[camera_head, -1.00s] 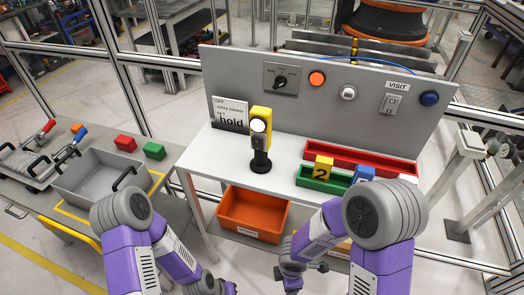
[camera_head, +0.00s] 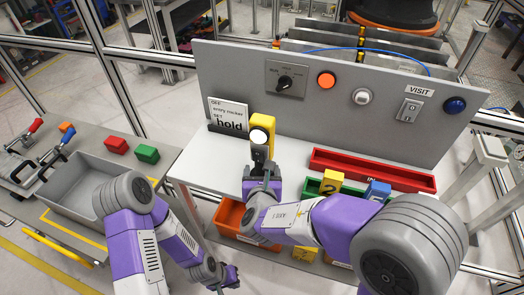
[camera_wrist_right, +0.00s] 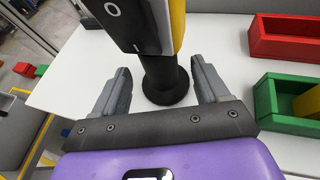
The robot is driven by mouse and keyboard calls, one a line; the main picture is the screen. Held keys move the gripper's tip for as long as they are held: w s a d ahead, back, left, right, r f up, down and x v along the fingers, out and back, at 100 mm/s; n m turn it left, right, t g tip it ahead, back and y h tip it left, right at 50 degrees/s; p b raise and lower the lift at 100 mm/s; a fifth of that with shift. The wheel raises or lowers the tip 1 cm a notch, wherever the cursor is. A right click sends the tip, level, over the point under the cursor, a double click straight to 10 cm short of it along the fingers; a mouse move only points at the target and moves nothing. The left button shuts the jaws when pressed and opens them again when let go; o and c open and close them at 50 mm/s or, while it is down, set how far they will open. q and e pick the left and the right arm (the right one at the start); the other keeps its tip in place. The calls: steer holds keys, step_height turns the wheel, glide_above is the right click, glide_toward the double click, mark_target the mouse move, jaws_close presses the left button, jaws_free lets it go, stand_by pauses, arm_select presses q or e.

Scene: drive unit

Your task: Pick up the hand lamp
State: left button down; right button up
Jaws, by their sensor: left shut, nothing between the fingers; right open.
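The hand lamp (camera_head: 262,131) stands upright on the white worktop. It has a yellow body, a round white light and a black stem on a round black base. In the right wrist view its black stem and base (camera_wrist_right: 165,80) show between the fingers, with the yellow head at the top. My right gripper (camera_head: 262,168) is open in front of the lamp; its fingers also show in the right wrist view (camera_wrist_right: 160,88), one on each side of the stem and apart from it. In the head view it hides the lamp's lower part. My left gripper (camera_head: 232,278) is shut and empty, low in front of the table.
A sign (camera_head: 228,115) stands behind the lamp to the left. A red bin (camera_head: 372,170) and a green bin (camera_head: 313,187) with numbered blocks are to the right. An orange bin (camera_head: 229,217) is below the worktop. A grey panel (camera_head: 225,70) rises behind.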

mark_target(262, 172)
steer(key=w+f+b, duration=0.1)
steer(key=w+f, duration=0.1)
steer(key=w, duration=0.1)
steer(key=shift+f, duration=0.15)
steer(key=shift+w, duration=0.25)
steer(key=shift+c, duration=0.4)
